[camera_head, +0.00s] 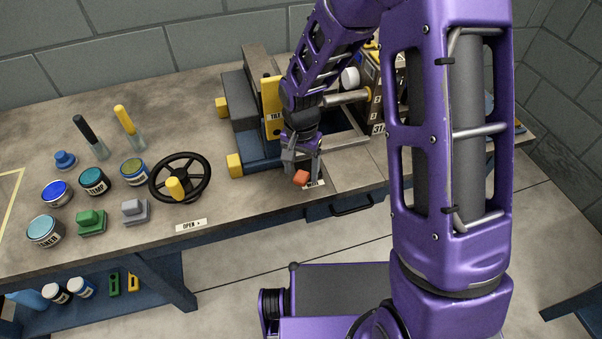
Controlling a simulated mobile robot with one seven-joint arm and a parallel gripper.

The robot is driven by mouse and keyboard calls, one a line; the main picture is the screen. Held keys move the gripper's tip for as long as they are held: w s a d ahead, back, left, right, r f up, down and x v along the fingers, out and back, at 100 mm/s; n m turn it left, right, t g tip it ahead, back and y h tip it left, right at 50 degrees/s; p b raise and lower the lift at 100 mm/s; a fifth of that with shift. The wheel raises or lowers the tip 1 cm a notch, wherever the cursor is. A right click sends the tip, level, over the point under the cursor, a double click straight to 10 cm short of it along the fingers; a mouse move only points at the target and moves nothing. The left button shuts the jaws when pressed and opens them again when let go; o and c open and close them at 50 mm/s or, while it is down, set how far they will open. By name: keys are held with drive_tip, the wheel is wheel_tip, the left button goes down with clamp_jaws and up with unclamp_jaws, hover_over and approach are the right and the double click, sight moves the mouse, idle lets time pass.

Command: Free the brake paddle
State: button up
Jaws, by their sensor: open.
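A small orange-red paddle (301,178), which looks like the brake paddle, shows at the bench's front edge, by a white label that is partly covered and too small to read. My gripper (302,170) points down right at the paddle, its fingers open. The paddle shows at the fingertips; I cannot tell whether they touch it. The paddle's mount is hidden behind the gripper.
A black handwheel (207,187) with a yellow knob stands to the left, behind an "OPEN" label (191,225). A blue-and-yellow machine (236,125) rises behind my gripper. Several jars, stamps and brushes fill the bench's left. A drawer handle (351,207) sits below.

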drive_tip(key=shift+f, duration=0.65)
clamp_jaws()
